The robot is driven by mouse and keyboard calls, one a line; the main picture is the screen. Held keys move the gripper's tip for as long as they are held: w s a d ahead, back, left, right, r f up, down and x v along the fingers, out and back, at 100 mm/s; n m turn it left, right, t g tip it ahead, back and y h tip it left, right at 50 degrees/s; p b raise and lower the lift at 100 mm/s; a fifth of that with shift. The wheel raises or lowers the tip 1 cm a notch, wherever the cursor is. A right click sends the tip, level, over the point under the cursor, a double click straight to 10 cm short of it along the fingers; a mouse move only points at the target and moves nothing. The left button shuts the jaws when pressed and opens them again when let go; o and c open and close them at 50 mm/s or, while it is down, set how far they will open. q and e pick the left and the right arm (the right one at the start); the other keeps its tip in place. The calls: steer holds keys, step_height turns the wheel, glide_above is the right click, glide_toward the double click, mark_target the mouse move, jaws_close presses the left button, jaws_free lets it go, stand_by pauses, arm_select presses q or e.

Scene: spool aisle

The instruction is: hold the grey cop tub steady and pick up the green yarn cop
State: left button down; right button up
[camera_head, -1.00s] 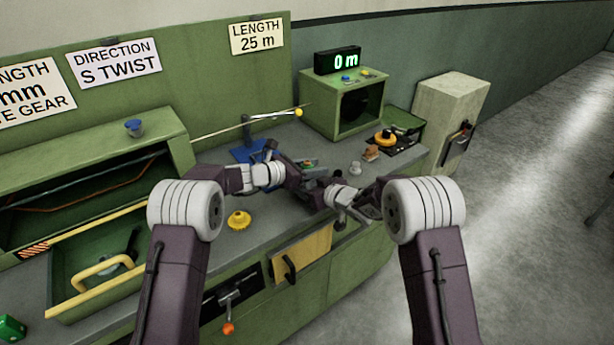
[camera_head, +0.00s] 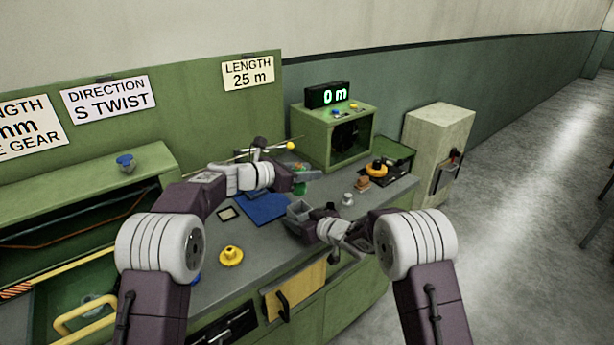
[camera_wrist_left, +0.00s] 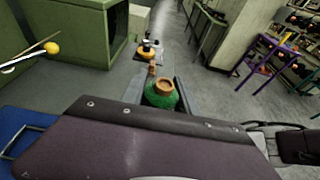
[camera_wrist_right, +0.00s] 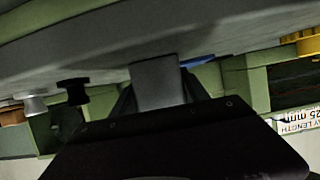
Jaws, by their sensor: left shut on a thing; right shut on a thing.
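The green yarn cop (camera_wrist_left: 161,96) stands between the two fingers of my left gripper (camera_wrist_left: 161,92) in the left wrist view, with its tan top showing. In the head view the left gripper (camera_head: 304,176) is above the bench and the cop (camera_head: 301,189) shows as a small green patch below its fingers. The grey cop tub (camera_head: 298,209) sits on the bench just below and in front of the cop. My right gripper (camera_head: 312,220) is shut on the tub's near side. In the right wrist view the tub's grey wall (camera_wrist_right: 157,82) is between the fingers.
A blue mat (camera_head: 262,209) lies left of the tub. A yellow knobbed piece (camera_head: 230,256) is at the bench front. A grey spool-like piece (camera_head: 347,199) and an orange-brown block (camera_head: 362,184) stand to the right. A green box with a display (camera_head: 335,135) stands behind.

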steer(key=o, duration=1.5)
steer(key=shift+c, duration=0.2)
